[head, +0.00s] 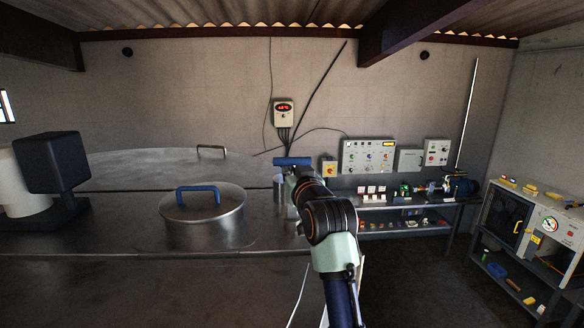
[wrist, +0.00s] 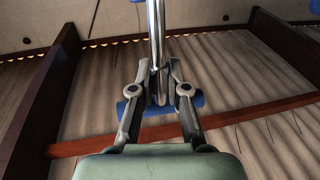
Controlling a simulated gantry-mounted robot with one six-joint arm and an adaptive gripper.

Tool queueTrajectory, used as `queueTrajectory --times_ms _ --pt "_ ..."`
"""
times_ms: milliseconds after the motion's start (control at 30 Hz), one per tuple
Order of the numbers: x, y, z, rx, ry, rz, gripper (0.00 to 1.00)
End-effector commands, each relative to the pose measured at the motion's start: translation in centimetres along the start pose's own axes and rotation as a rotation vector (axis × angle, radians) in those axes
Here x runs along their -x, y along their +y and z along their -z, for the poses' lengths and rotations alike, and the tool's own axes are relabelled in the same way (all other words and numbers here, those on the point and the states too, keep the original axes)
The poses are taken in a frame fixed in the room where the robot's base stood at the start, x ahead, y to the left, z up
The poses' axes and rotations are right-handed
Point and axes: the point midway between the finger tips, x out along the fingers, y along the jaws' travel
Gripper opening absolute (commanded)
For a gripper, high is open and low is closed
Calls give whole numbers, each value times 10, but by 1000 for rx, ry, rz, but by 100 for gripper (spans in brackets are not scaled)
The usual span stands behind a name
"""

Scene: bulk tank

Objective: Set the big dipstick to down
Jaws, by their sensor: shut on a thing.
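The big dipstick shows in the wrist view as a shiny metal rod (wrist: 154,25) with a blue crossbar handle (wrist: 188,104). My gripper (wrist: 159,70) is shut on the rod, one finger on each side, close to the handle. In the head view the blue handle (head: 293,161) sits at the end of my arm, above the tank top. My gripper itself is mostly hidden there behind my arm. How far the rod reaches into the tank cannot be seen.
A round steel lid with a blue handle (head: 203,218) stands on the tank top (head: 100,232) left of my arm. A black box (head: 52,162) and a white container (head: 22,188) are at far left. A workbench (head: 405,205) with control panels stands at the back right wall.

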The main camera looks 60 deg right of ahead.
Motion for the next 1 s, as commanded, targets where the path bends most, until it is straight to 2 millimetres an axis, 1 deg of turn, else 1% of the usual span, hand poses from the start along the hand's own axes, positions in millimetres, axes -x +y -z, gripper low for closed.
queueTrajectory --times_ms 33,67,333,367,500,833,933,1000 --pt "0 0 -13 0 -2 0 0" --pt "0 0 -15 0 -2 0 0" --pt "0 0 -13 0 -1 0 0" --pt "0 0 -13 0 0 0 18" --pt "0 0 -13 0 0 0 41" --pt "2 0 -13 0 0 0 41" --pt "13 0 -13 0 2 0 41" --pt "27 0 -13 0 3 0 41"
